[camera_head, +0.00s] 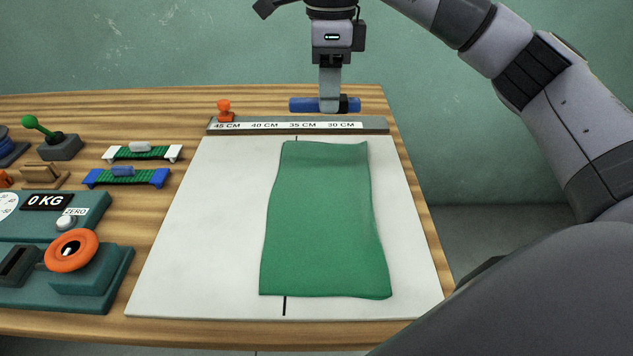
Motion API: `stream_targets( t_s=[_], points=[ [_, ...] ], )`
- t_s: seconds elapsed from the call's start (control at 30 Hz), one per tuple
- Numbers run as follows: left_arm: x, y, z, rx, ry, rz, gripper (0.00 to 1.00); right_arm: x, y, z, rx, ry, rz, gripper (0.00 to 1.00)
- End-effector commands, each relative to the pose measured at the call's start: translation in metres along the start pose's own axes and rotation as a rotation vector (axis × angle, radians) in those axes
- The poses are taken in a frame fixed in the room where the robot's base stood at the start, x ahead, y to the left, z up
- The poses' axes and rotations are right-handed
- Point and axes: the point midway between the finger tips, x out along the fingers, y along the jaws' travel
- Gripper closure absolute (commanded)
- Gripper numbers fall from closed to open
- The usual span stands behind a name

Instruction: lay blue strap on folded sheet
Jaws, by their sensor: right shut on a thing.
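I cannot tell whether this piece is the blue strap. The green folded sheet (325,220) lies flat on the white board (205,220), right of its middle, with nothing on it. My left gripper is not in view.
A ruler strip (375,124) marked 45 to 30 CM crosses the board's back edge, with an orange marker (225,108) on it. The board's left part is bare.

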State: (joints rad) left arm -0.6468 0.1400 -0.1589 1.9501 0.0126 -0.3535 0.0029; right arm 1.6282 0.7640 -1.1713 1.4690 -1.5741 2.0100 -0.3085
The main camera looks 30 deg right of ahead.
Motion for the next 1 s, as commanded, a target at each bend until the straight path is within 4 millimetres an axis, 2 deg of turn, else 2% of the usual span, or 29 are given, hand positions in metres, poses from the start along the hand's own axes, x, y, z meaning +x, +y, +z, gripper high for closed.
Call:
stream_targets(
  t_s=[0.33, 0.6, 0.87, 1.0],
  points=[
    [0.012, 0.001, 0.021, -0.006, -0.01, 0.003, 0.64, 0.077, 0.001, -0.001, 0.0, 0.003, 0.007, 0.98],
    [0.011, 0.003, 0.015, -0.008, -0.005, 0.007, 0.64, 0.136, 0.001, -0.001, 0.0, 0.004, 0.005, 0.98],
    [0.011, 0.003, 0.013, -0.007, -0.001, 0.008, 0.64, 0.156, 0.001, -0.001, 0.0, 0.001, 0.002, 0.98],
    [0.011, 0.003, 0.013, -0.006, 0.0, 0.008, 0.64, 0.175, 0.001, -0.001, 0.0, 0.003, 0.004, 0.98]
  ],
)
